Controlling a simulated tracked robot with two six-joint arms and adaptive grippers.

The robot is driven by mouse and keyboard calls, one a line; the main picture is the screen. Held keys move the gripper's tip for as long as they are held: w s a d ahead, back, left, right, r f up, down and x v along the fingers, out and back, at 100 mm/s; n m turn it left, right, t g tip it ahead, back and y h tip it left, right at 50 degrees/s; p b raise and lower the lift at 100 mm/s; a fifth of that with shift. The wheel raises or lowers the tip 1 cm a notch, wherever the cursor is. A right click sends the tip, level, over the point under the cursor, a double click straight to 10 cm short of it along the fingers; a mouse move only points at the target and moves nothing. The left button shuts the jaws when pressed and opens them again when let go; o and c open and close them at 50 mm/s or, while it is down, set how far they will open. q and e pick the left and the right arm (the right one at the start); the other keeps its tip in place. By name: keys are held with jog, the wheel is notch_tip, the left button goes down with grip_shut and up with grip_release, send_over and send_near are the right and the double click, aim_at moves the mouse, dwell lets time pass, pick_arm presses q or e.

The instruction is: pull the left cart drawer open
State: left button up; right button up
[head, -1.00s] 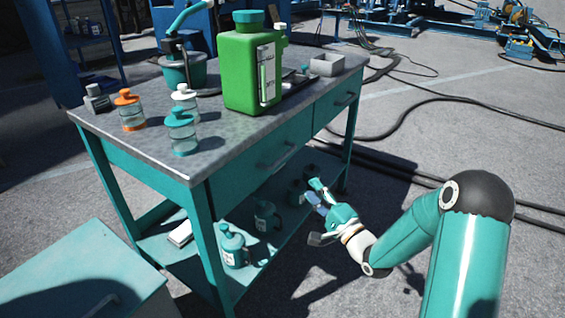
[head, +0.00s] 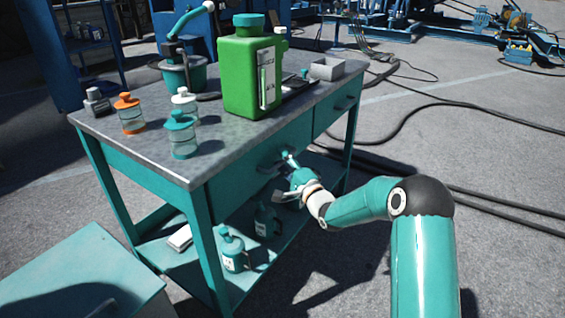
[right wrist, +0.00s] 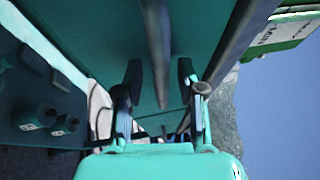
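The teal cart's left drawer (head: 236,182) is closed, its front level with the cart's side. Its grey bar handle (head: 268,164) is partly hidden by my right gripper (head: 284,176). In the right wrist view the handle bar (right wrist: 157,45) runs between the two dark fingers of my right gripper (right wrist: 159,76). The fingers are apart, with a gap on each side of the bar. Whether the tips reach fully around the bar is hard to tell. My left gripper is not in view.
The cart's top (head: 230,140) holds a green canister (head: 247,85), several small bottles and a grey box (head: 327,68). The right drawer (head: 335,105) is beside the left one. Teal jugs (head: 232,252) stand on the lower shelf. Cables (head: 480,200) lie on the open floor.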

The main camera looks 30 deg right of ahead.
grip_shut()
jog(key=shift+a+f, duration=0.1)
jog(key=shift+a, duration=0.2)
jog(key=shift+d, duration=0.15)
